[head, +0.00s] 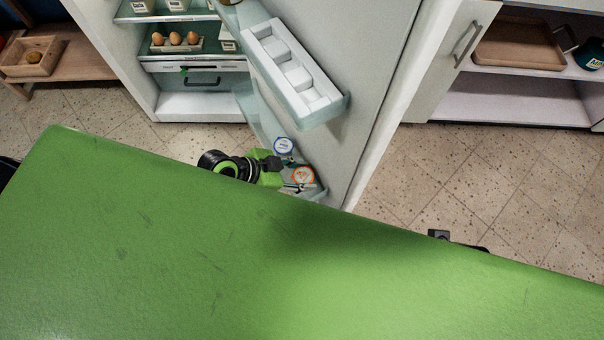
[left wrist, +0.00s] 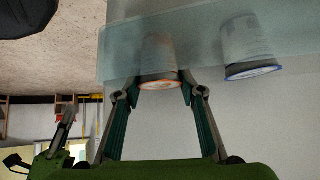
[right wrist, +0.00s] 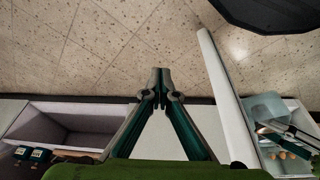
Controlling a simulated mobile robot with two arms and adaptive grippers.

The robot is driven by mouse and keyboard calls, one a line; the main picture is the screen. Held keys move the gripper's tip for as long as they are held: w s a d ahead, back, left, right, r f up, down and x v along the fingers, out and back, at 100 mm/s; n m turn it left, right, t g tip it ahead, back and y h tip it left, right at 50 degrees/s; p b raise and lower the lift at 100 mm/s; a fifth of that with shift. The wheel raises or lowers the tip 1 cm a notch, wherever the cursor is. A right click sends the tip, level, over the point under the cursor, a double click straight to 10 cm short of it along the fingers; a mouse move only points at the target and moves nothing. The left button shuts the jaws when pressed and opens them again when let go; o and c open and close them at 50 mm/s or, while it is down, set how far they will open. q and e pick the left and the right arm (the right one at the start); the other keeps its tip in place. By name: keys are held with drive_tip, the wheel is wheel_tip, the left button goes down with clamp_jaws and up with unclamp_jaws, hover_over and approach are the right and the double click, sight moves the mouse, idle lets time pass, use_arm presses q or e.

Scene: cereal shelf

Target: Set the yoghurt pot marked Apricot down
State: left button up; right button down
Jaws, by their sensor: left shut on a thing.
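A yoghurt pot with an orange-rimmed lid (head: 303,177) is at the low bin of the open fridge door; its lettering is too small to read. My left gripper (head: 288,168) reaches it from the left. In the left wrist view the pot (left wrist: 160,68) sits between the two fingertips (left wrist: 160,92), which are shut on it. Its base shows against the clear bin (left wrist: 195,60); I cannot tell whether it touches the floor of the bin. My right gripper (right wrist: 161,85) has its fingertips together, empty, away from the pots.
A pot with a blue-rimmed lid (head: 284,147) stands beside the orange one, also seen in the left wrist view (left wrist: 248,60). The green surface (head: 200,260) lies in front. Open cabinet (head: 520,90) at right.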

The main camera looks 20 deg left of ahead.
use_arm(q)
drive_tip(key=shift+f, duration=0.1)
drive_tip(key=o, duration=1.2)
use_arm(e)
drive_tip(key=shift+r, duration=0.25)
use_arm(q)
drive_tip(key=shift+o, duration=0.2)
drive_tip(key=p+v, duration=0.3)
drive_tip(key=v, duration=0.8)
drive_tip(key=s+a+f+n+g+y, duration=0.1)
drive_tip(key=s+f+n+y, duration=0.2)
drive_tip(key=f, duration=0.4)
drive_tip(key=s+a+f+n+g+y, duration=0.2)
drive_tip(key=s+f+n+y, duration=0.1)
drive_tip(key=f, duration=0.4)
drive_tip(key=n+y, duration=0.1)
drive_tip(key=n, duration=0.1)
drive_tip(key=shift+f+n, duration=0.35)
drive_tip(key=shift+n, duration=0.05)
use_arm(e)
wheel_tip(320, 180, down, 10)
drive_tip(key=shift+s, duration=0.25)
